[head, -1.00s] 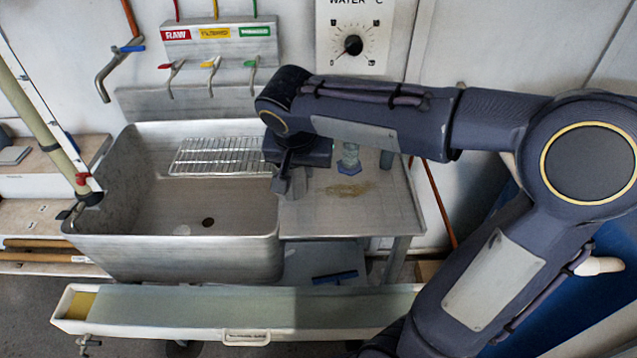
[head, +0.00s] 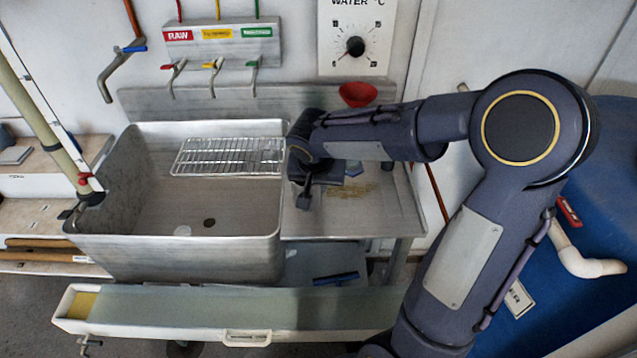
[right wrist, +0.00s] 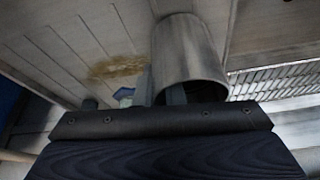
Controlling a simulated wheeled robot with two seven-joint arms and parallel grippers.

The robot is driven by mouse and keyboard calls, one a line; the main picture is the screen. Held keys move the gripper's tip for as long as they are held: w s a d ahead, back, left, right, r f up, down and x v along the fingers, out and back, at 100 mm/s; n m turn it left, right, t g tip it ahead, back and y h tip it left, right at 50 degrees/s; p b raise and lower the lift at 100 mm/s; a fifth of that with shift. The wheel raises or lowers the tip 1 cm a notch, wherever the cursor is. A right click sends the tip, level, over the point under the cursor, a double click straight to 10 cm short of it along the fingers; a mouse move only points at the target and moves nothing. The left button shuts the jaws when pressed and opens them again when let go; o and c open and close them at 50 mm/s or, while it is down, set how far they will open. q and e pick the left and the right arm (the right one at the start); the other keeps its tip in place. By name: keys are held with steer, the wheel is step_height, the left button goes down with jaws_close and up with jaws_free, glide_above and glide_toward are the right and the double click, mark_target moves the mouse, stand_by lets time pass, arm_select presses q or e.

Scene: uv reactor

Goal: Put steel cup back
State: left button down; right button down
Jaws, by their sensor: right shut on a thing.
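The steel cup (right wrist: 190,52) is a plain grey metal cylinder in the right wrist view. My right gripper (right wrist: 176,96) is shut on it, and the fingers are partly hidden behind the gripper's own body. In the head view my right gripper (head: 304,196) is over the left part of the metal drainboard (head: 345,222), close to the sink's right rim. I cannot make out the cup in the head view; the gripper and wrist seem to cover it. My left gripper is in neither view.
The steel sink (head: 200,258) lies left of the gripper, with a wire rack (head: 225,152) across its back. A blue-based item (head: 353,168) stands on the drainboard behind my wrist, near a brownish stain (head: 350,190). A red bowl (head: 358,94) is at the back wall.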

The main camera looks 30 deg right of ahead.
steer(key=shift+f, duration=0.1)
steer(key=c, duration=1.5)
jaws_free()
steer(key=shift+r, duration=0.25)
steer(key=v, duration=1.1)
steer(key=s+a+f+n+y, duration=0.2)
steer(key=s, duration=0.4)
steer(key=s+a+f+n+t+y, duration=0.1)
steer(key=s+a+n+y, duration=0.1)
steer(key=s, duration=0.3)
steer(key=s+a+f+n+t+y, duration=0.1)
steer(key=s+a+f+n+y, duration=0.1)
steer(key=s, duration=0.4)
steer(key=shift+s+a+f+y+p, duration=0.3)
steer(key=shift+f, duration=0.05)
